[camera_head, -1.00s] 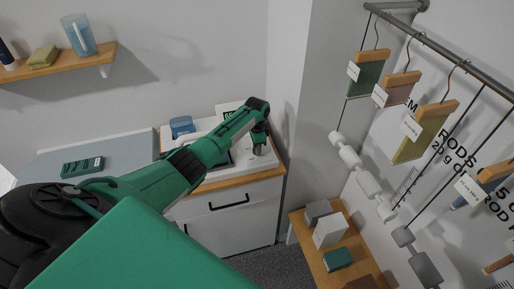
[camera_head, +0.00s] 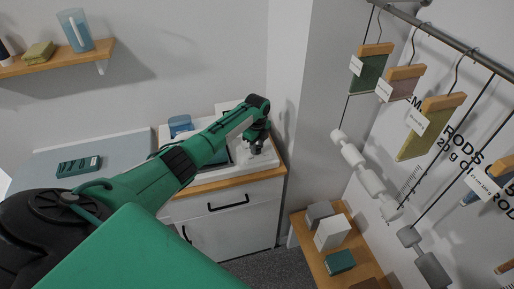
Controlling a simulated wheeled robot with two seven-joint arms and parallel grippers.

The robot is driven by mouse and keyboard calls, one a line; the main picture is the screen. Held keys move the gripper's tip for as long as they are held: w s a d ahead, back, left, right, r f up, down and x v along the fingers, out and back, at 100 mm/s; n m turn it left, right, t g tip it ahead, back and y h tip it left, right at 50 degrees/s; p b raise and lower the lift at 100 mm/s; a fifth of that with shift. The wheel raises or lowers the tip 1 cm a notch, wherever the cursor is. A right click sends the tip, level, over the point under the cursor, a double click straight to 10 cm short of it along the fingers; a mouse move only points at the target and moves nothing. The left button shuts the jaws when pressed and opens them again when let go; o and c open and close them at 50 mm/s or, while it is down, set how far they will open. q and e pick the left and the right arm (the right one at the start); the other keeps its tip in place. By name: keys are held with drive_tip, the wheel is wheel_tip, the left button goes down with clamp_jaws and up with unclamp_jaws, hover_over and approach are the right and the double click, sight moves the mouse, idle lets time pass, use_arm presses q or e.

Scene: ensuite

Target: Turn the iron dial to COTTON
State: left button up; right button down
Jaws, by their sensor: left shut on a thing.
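My left arm reaches across the picture to a white-topped cabinet (camera_head: 228,212) in the corner. My left gripper (camera_head: 256,148) points down over the white surface at the cabinet's back right. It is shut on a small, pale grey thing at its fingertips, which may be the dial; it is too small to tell. The iron itself and any COTTON marking cannot be made out, and my arm hides part of the cabinet top. My right gripper is not in view.
A blue container (camera_head: 180,125) stands behind my forearm. A green remote-like block (camera_head: 79,166) lies on the grey board at left. Hangers with cloth swatches (camera_head: 371,68) hang from a rail at right. A low wooden bench (camera_head: 318,259) holds several boxes.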

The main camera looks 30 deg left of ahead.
use_arm(q)
drive_tip(key=m+b, duration=0.1)
drive_tip(key=m, duration=0.3)
drive_tip(key=shift+a+b, duration=0.1)
drive_tip(key=shift+b, duration=0.2)
drive_tip(key=shift+r+m+b, duration=0.1)
drive_tip(key=shift+m+b, duration=0.3)
drive_tip(key=shift+m, duration=0.9)
drive_tip(key=o, duration=0.9)
drive_tip(key=shift+o, duration=0.4)
